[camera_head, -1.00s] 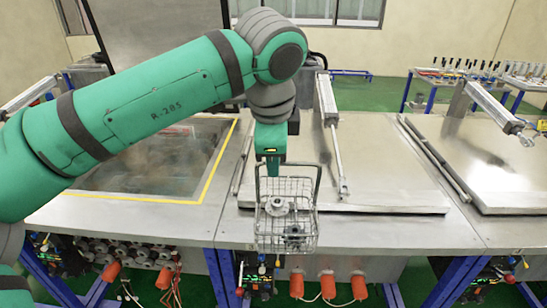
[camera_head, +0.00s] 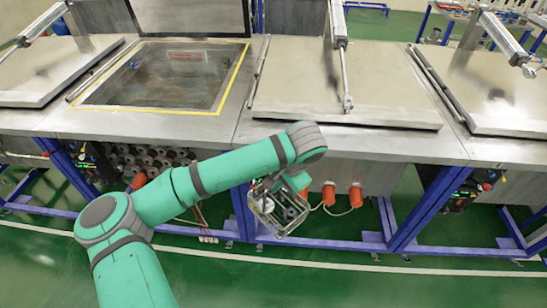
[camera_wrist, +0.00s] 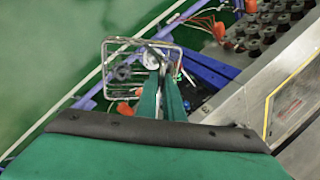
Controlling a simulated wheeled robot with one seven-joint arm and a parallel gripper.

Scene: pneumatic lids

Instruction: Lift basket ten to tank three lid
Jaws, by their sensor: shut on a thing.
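My gripper (camera_wrist: 163,80) is shut on the handle of a wire basket (camera_head: 277,209), with grey round parts inside. The basket hangs tilted in front of the tank bench, below its top edge; it also shows in the wrist view (camera_wrist: 125,72). In the head view my wrist partly hides the grip. A closed grey metal lid (camera_head: 345,95) lies on the bench behind and above the basket, with a pneumatic cylinder (camera_head: 338,25) over it. I cannot read any basket or tank number.
Left of that lid is an open tank (camera_head: 160,75) with a yellow border and its lid raised behind. Other closed lids lie at far left (camera_head: 50,75) and right (camera_head: 500,85). Blue legs (camera_head: 405,222) and orange plugs (camera_head: 329,194) are close to the basket. Green floor in front is clear.

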